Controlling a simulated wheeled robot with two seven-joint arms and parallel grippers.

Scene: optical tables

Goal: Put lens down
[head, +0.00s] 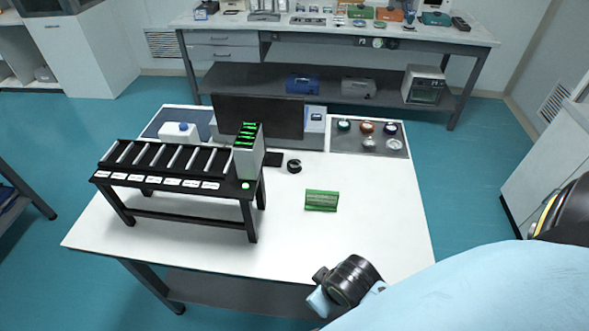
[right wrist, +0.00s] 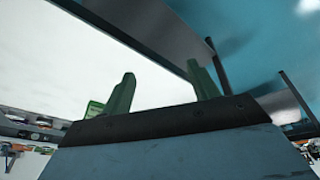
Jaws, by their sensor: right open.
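My right gripper (right wrist: 160,77) is open in the right wrist view, with its two green fingers spread and nothing visible between them. In the head view my right arm comes in from the right to the table's front right edge, and its fingers are hidden there. No lens can be made out for certain. Several small round pieces (head: 367,127), possibly lenses, sit on a grey tray (head: 340,146) at the back right of the white table (head: 350,235). A small black ring-shaped piece (head: 293,166) stands near the table's middle. My left gripper is not in view.
A black rack (head: 140,178) with a grey box (head: 247,162) bearing green strips stands on the left. A dark monitor (head: 258,115) stands at the back. The table's front and right side are mostly clear.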

